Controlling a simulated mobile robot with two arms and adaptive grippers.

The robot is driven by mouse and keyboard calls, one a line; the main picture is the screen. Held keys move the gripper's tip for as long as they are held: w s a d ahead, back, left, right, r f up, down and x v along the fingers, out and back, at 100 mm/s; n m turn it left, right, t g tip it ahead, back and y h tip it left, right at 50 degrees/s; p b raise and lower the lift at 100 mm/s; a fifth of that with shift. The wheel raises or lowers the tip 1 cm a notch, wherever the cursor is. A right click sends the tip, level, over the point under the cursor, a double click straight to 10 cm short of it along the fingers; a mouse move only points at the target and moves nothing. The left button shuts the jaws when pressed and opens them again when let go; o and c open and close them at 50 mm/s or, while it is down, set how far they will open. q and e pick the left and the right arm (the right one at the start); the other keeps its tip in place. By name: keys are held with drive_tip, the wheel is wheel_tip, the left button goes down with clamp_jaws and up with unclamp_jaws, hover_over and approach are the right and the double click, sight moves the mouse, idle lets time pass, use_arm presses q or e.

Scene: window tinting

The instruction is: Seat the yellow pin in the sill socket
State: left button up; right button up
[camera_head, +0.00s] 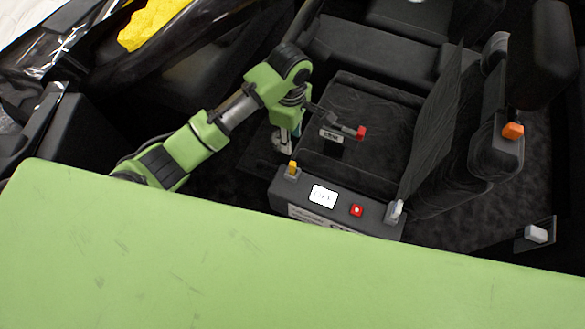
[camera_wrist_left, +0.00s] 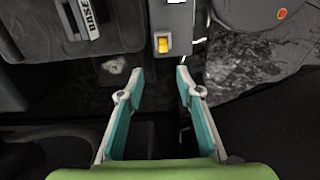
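The yellow pin (camera_head: 293,168) stands at the left end of a dark box beside the seat. In the left wrist view the yellow pin (camera_wrist_left: 162,46) shows in a small pale-rimmed holder, ahead of the fingertips and between their lines. My left gripper (camera_head: 283,144) is just above and left of the pin in the head view. In the left wrist view my left gripper (camera_wrist_left: 157,82) has its teal fingers apart with nothing between them. I cannot make out for certain which part is the sill socket. My right gripper is not in view.
The dark box (camera_head: 378,213) carries a white label and a red button (camera_head: 356,210). A red-tipped bar with a label (camera_head: 333,135) lies over the seat. An orange block (camera_head: 513,131) and a pale block (camera_head: 536,234) are at right. A yellow cloth (camera_head: 150,22) lies upper left.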

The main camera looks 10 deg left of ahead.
sight(292, 163)
use_arm(q)
wheel_tip(292, 163, down, 8)
drive_tip(key=shift+f, duration=0.2)
drive_tip(key=f, duration=0.2)
drive_tip(key=s+f, duration=0.1)
drive_tip(key=f, duration=0.1)
drive_tip(key=shift+d, duration=0.3)
drive_tip(key=shift+f, duration=0.65)
clamp_jaws()
